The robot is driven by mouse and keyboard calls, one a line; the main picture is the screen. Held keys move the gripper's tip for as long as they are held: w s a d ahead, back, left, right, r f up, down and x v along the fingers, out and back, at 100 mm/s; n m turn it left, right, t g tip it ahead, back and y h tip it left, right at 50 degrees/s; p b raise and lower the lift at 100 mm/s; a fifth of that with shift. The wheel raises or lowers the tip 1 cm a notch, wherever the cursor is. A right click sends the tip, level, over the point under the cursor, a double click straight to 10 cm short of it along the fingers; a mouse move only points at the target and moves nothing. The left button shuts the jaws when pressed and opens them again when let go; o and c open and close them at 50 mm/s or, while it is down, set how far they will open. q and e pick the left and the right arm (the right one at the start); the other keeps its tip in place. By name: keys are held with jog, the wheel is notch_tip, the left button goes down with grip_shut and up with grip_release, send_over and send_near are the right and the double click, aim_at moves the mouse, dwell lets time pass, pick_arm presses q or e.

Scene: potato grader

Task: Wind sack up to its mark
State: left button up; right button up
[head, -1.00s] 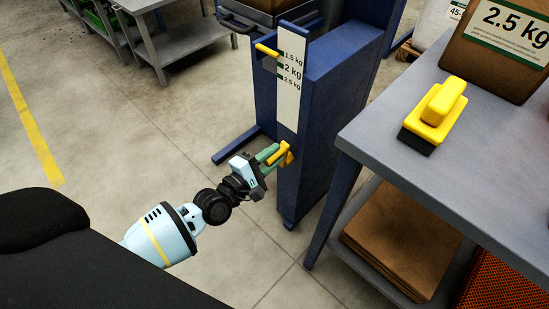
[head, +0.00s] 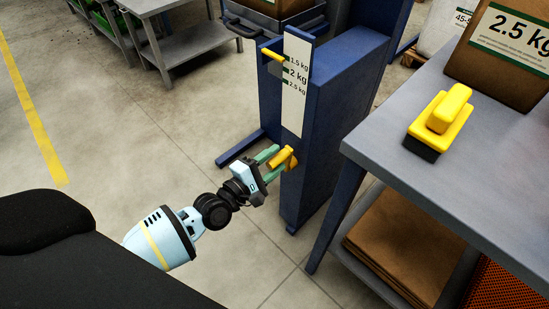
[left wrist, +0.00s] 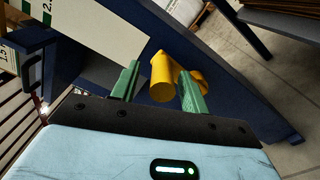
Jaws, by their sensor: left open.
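The blue lifting stand (head: 340,115) stands in the middle of the head view. Its white scale (head: 294,105) reads 1.5 kg, 2 kg and 2.5 kg from top to bottom. A yellow pointer (head: 273,55) sits near the top, by the 1.5 kg label. A yellow crank handle (head: 288,158) is low on the stand's side. My left gripper (head: 271,164) is open at the handle; in the left wrist view the yellow grip (left wrist: 162,78) shows between its green fingers. Contact cannot be told. A brown sack (head: 500,75) labelled 2.5 kg stands on the table. My right gripper is not in view.
The grey table (head: 375,135) fills the right side, with a yellow-handled tool (head: 440,120) on it and flat brown sacks (head: 400,245) on its lower shelf. Orange mesh (head: 505,285) is at the lower right. Floor left of the stand is clear.

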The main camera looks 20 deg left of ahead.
pick_arm(q)
jog(key=v, duration=0.7)
jog(key=shift+p, duration=0.4)
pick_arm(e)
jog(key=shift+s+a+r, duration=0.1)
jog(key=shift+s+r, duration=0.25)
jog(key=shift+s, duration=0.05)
pick_arm(q)
jog(key=shift+r, duration=0.1)
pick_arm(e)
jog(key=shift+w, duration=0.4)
